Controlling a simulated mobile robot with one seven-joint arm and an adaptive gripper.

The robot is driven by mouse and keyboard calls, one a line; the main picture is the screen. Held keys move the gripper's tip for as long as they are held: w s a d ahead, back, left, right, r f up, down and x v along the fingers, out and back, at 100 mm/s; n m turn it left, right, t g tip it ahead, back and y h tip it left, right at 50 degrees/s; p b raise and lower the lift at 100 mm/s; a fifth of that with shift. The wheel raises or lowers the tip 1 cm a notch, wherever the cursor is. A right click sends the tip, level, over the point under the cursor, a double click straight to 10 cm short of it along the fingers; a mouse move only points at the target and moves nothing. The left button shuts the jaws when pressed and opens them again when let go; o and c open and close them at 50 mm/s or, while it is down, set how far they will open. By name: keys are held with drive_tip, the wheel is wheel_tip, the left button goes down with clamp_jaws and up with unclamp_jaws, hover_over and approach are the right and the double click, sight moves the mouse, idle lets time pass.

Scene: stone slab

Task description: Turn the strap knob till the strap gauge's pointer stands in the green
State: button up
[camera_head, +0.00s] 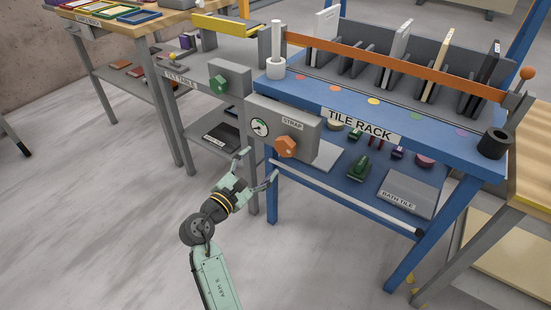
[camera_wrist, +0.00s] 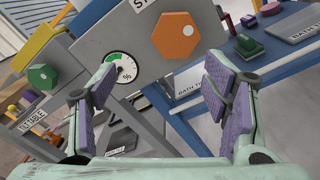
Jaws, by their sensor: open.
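The strap knob (camera_head: 286,146) is an orange hexagonal knob on a grey box labelled STRAP (camera_head: 309,148), at the front left of the tile rack. It shows at the top of the wrist view (camera_wrist: 175,36). The strap gauge (camera_head: 260,127) is a round white dial left of the knob, with a green band, clearer in the wrist view (camera_wrist: 121,67). Its dark pointer is too small to read surely against the green. My gripper (camera_head: 259,166) is open and empty, in front of and below the box, apart from the knob. Its padded fingers show in the wrist view (camera_wrist: 160,78).
A green hexagonal knob (camera_head: 217,84) sits on another grey box at the left, by the tilt table. An orange strap (camera_head: 390,67) spans the tiles on the blue tile rack (camera_head: 320,97). A lower shelf holds small items. The floor before the rack is clear.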

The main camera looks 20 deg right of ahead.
sight(282, 150)
drive_tip(key=shift+g+h, duration=0.3)
drive_tip(key=shift+g, duration=0.1)
drive_tip(key=b+x, duration=0.1)
drive_tip(key=x, duration=0.2)
drive_tip(key=b+x, duration=0.1)
drive_tip(key=x, duration=0.3)
drive_tip(key=s+d+b+x, duration=0.1)
drive_tip(key=x, duration=0.3)
drive_tip(key=shift+s+f, duration=0.15)
drive_tip(key=shift+f, duration=0.25)
drive_tip(key=shift+a, duration=0.1)
drive_tip(key=shift+c, duration=0.6)
drive_tip(key=c, duration=1.1)
